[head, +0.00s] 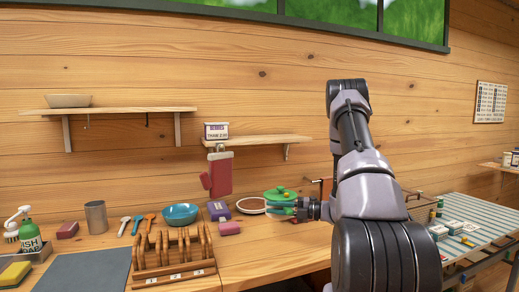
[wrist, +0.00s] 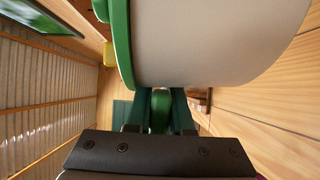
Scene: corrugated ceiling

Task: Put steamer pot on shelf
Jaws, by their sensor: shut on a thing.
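The steamer pot has a green lid (head: 279,193) and sits at the end of my arm, low in front of the wall in the head view. Its pale body (wrist: 215,40) and green rim fill the top of the wrist view. My gripper (head: 298,208) is at the pot's right side, shut on its green handle; the fingers (wrist: 160,108) also show in the wrist view. A right wall shelf (head: 262,141) is above the pot, and a left wall shelf (head: 125,110) is farther left. Whether the pot touches the counter is unclear.
The left shelf holds a bowl (head: 68,101). A sign box (head: 216,131) and red oven mitt (head: 219,176) are at the right shelf's left end. The counter holds a blue bowl (head: 180,214), metal cup (head: 96,217) and wooden rack (head: 150,276). The right shelf's top looks mostly clear.

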